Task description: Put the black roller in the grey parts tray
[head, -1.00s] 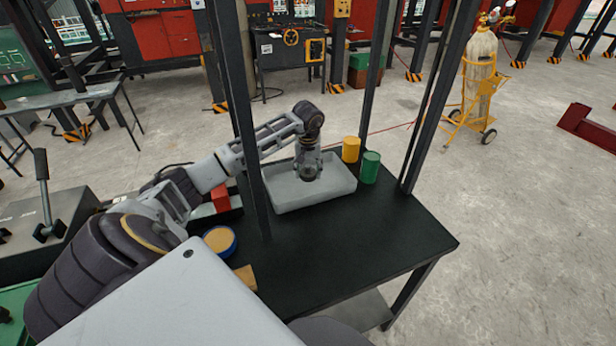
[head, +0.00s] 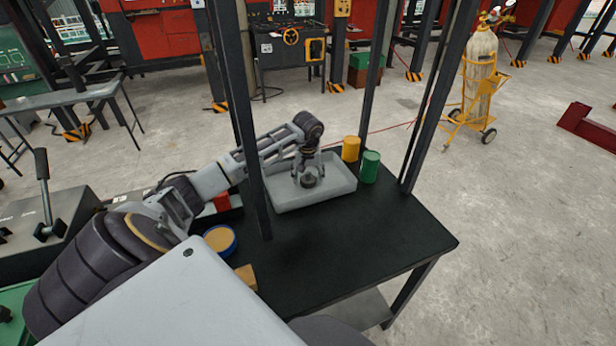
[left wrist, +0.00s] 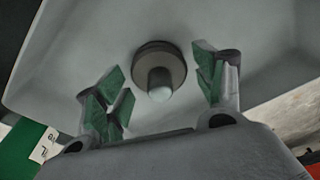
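The black roller (head: 308,181) is inside the grey parts tray (head: 330,195), near its middle. In the left wrist view the roller (left wrist: 158,72) shows end-on as a dark disc with a pale-tipped stub, against the tray's grey floor (left wrist: 75,50). My left gripper (head: 309,170) is over the tray, pointing down. Its green-padded fingers (left wrist: 160,88) are spread wide on either side of the roller, with clear gaps. It is open and holds nothing. My right gripper is not in view.
A yellow cylinder (head: 351,149) and a green cylinder (head: 370,167) stand beside the tray on the black table (head: 350,240). Dark posts (head: 240,120) rise close to my left arm. A blue-rimmed round container (head: 219,240) is nearer. The table's front right is clear.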

